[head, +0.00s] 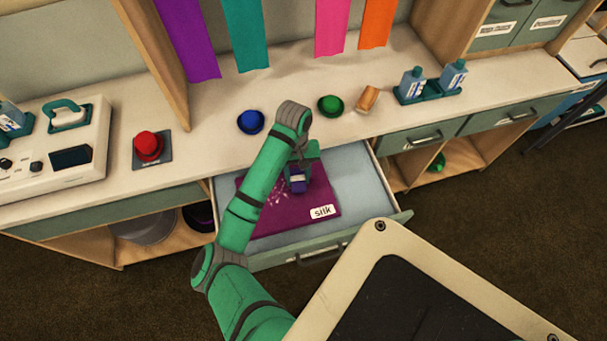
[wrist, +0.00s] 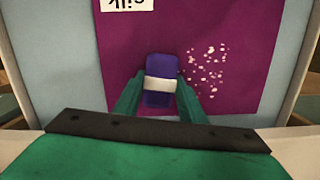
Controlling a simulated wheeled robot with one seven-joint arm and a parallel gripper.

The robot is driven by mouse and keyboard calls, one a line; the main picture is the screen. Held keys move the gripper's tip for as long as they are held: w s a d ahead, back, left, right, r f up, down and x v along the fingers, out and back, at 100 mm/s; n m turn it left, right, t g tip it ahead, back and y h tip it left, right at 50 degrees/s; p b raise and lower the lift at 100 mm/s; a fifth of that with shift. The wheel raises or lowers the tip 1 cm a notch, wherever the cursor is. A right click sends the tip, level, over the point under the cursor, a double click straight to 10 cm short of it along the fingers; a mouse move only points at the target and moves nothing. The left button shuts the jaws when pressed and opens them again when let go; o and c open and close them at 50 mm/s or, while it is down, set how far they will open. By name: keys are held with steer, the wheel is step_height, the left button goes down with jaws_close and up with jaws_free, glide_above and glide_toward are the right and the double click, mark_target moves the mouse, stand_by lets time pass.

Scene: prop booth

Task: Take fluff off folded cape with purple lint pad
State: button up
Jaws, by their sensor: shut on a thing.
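The folded cape (head: 322,196) is purple-magenta with a white "silk" label and lies in the open drawer (head: 365,190). Pale fluff specks (wrist: 207,68) are scattered on the cape (wrist: 130,40), to the right of the pad in the wrist view. The purple lint pad (wrist: 161,72) has a white band. My gripper (wrist: 160,100) is shut on the pad, with a green finger on each side. In the head view the gripper (head: 299,172) holds the pad (head: 297,185) over the cape beside the fluff. I cannot tell whether the pad touches the cloth.
The counter behind the drawer holds a blue bowl-like item (head: 250,122), a green one (head: 330,105), a tan cup (head: 367,98) and bottles in a green rack (head: 428,90). A red button (head: 148,146) is at left. The drawer walls surround the cape.

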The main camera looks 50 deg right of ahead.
mark_target(280, 188)
steer(key=shift+w+a+f, duration=0.15)
steer(key=shift+w+a, duration=0.4)
steer(key=shift+a, duration=0.2)
steer(key=shift+w+a, duration=0.2)
steer(key=shift+a, duration=0.1)
steer(key=shift+a, duration=0.1)
steer(key=shift+w+a, duration=0.25)
steer(key=shift+a, duration=0.2)
steer(key=shift+w+a+r, duration=0.2)
steer(key=shift+w+a, duration=0.55)
steer(key=shift+a, duration=0.05)
